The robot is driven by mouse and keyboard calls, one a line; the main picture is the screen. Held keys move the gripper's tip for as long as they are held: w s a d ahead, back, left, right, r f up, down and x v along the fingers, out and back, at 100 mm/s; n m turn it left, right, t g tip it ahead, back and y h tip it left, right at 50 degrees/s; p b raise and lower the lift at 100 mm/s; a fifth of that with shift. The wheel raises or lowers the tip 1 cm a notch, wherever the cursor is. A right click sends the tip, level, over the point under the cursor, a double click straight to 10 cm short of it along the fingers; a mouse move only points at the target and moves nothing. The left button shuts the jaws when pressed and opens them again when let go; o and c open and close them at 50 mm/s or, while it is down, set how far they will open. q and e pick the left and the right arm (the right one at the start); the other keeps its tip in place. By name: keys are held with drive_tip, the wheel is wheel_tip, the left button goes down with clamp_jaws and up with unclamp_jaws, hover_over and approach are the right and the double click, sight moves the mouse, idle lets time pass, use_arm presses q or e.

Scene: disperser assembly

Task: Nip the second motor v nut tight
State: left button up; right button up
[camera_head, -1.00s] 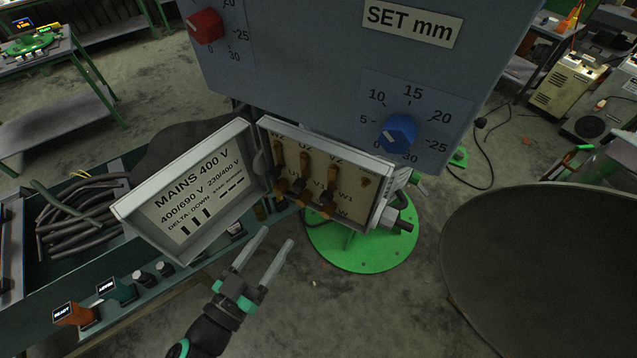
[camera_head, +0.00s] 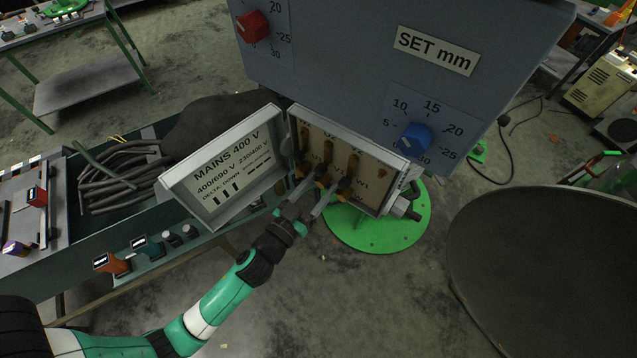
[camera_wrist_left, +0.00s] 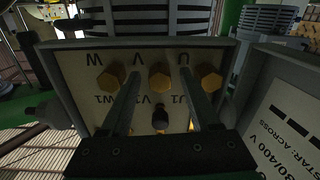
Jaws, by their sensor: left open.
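The open motor terminal box (camera_head: 375,199) shows brass fittings and black-tipped posts on its cream panel. In the left wrist view, three brass hex nuts sit in a row: the W nut (camera_wrist_left: 111,77), the middle V nut (camera_wrist_left: 160,75) and the U nut (camera_wrist_left: 208,77), with labels upside down. My left gripper (camera_head: 326,181) is open at the lower part of the box. In the wrist view its two fingers (camera_wrist_left: 161,72) straddle the V nut, with gaps on both sides. I cannot tell how deep they reach. My right gripper is out of view.
The hinged box lid (camera_head: 222,170) with the MAINS 400 V label stands open at the left. A grey control box (camera_head: 400,85) with red and blue knobs hangs above. A green round base (camera_head: 380,232) is below, and a large dark bowl (camera_head: 550,265) fills the right.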

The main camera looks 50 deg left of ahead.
use_arm(q)
clamp_jaws()
drive_tip(key=shift+m, duration=0.4)
drive_tip(key=m, duration=0.4)
drive_tip(key=shift+m, duration=0.3)
drive_tip(key=m, duration=0.6)
drive_tip(key=shift+r+p, duration=0.1)
drive_tip(key=shift+p, duration=0.3)
drive_tip(key=m+p, duration=0.1)
drive_tip(key=m, duration=0.5)
drive_tip(key=shift+m, duration=0.4)
drive_tip(key=m, duration=0.5)
drive_tip(key=shift+m+p, duration=0.4)
